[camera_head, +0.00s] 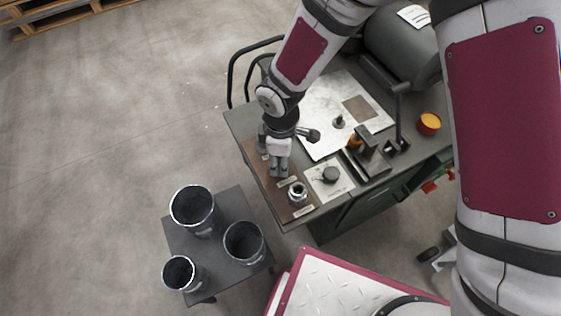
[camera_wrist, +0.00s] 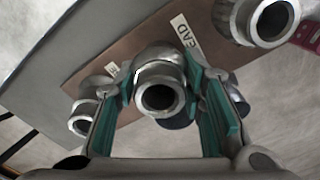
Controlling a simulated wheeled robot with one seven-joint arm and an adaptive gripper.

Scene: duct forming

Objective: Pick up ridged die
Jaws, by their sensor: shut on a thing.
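My gripper (camera_head: 279,170) points down over the brown board (camera_head: 264,181) on the workbench. In the wrist view its teal finger pads are shut on a metal die (camera_wrist: 160,92) with a round bore and a stepped collar, which I take to be the ridged die. Its ridge is not clear at this size. It is hidden by the fingers in the head view, and I cannot tell whether it still touches the board. A second die (camera_head: 297,192) stands at the near end of the board and shows at upper right in the wrist view (camera_wrist: 267,18). A third die (camera_wrist: 84,116) shows at left.
The board has white labels; one partly reads "EAD". Beside it are a pale plate with a dark knob (camera_head: 330,175), a clamp-like fixture (camera_head: 370,155) and an orange-topped cup (camera_head: 429,123). A small table (camera_head: 235,203) with three dark cylinders (camera_head: 192,207) stands at left.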

